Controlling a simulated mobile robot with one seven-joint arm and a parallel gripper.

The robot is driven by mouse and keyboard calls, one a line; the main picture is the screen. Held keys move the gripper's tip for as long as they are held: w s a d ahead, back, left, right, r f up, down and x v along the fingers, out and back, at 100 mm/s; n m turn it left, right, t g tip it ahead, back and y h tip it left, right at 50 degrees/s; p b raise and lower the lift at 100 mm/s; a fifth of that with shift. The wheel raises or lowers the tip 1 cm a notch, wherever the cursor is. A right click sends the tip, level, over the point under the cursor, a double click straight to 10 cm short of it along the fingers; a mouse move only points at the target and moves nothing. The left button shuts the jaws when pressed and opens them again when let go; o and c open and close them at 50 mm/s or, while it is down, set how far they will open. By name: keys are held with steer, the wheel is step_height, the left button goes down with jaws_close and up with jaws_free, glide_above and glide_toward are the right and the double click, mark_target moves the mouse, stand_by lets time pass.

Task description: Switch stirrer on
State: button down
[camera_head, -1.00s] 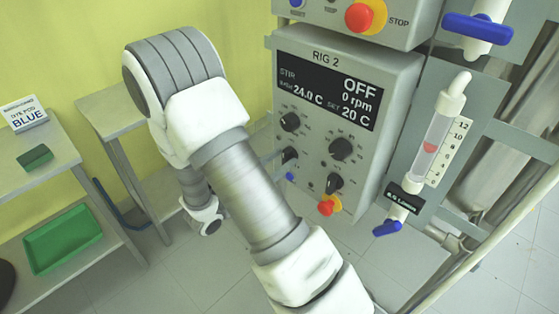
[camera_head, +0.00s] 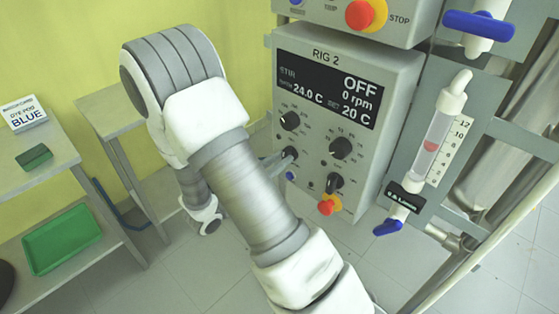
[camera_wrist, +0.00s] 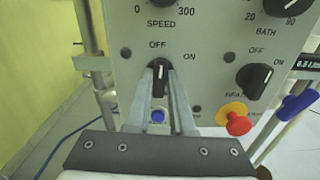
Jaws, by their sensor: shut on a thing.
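The RIG 2 control box (camera_head: 395,165) has a display (camera_head: 327,87) reading STIR OFF, 0 rpm, 24.0 C and set 20 C. Its black OFF/ON knob (camera_wrist: 159,75), below the SPEED dial, has its white mark pointing up near OFF. The same knob shows in the head view (camera_head: 290,153). My gripper (camera_wrist: 160,82) is shut on this knob, one finger on each side. In the head view my gripper (camera_head: 280,160) reaches the knob from the left, mostly hidden behind my arm.
A second OFF/ON knob (camera_wrist: 254,78) is to the right, with a red and yellow stop button (camera_wrist: 234,119) below it. A blue button (camera_wrist: 157,116) sits under the held knob. A dosing tube with a blue valve (camera_head: 387,227) stands right of the box.

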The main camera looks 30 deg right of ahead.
steer(key=m+b, duration=1)
steer(key=m, duration=0.1)
steer(key=shift+s+f, duration=0.2)
steer(key=shift+f, duration=0.05)
steer(key=shift+r+m, duration=0.1)
steer(key=shift+m, duration=0.2)
steer(key=c, duration=0.8)
jaws_free()
